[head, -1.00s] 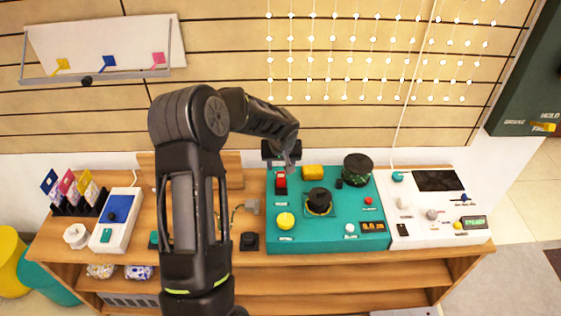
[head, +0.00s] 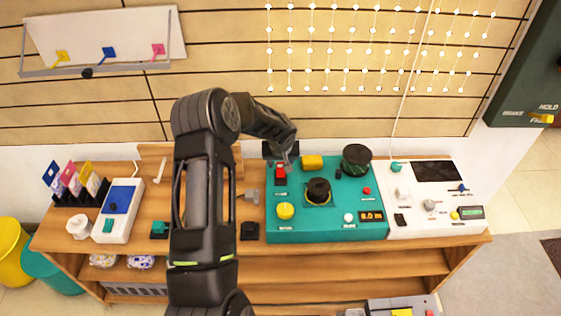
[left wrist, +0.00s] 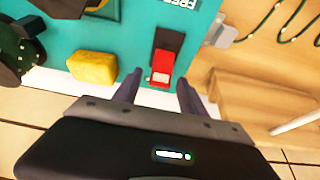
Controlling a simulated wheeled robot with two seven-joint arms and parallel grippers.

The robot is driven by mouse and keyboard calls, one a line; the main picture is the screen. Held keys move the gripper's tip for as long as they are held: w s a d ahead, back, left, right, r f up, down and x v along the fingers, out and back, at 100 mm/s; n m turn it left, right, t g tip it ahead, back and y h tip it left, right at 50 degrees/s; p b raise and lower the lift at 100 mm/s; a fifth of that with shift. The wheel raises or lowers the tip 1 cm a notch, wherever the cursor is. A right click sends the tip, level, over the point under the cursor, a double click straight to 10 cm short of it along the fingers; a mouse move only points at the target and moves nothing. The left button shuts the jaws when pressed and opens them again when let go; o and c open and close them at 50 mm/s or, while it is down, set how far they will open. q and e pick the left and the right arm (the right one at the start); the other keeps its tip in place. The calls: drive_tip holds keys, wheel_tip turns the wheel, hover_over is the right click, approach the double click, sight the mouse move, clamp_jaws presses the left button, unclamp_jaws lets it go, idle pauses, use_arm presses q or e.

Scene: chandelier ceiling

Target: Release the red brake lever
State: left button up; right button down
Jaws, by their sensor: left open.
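The red brake lever (head: 281,174) sits in a dark slot at the back left of the teal panel (head: 325,226). In the left wrist view the red lever (left wrist: 162,66) lies just beyond and between my fingertips, with a pale end toward me. My left gripper (left wrist: 158,88) is open, one finger on each side of the lever's line; I cannot tell whether either touches it. In the head view my left gripper (head: 281,158) is at the lever's back end, partly hidden by my own arm. My right gripper is not in view.
A yellow block (head: 312,162) stands close right of the lever, with a black knob (head: 318,190) and a dark spool (head: 356,158) beyond. A grey fitting (head: 251,195) sits left of the panel. The white panel (head: 420,225) adjoins on the right.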

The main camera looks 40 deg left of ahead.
use_arm(q)
drive_tip(key=shift+w+a+f, duration=0.1)
drive_tip(key=shift+f, duration=0.2)
drive_tip(key=shift+c, duration=0.6)
clamp_jaws()
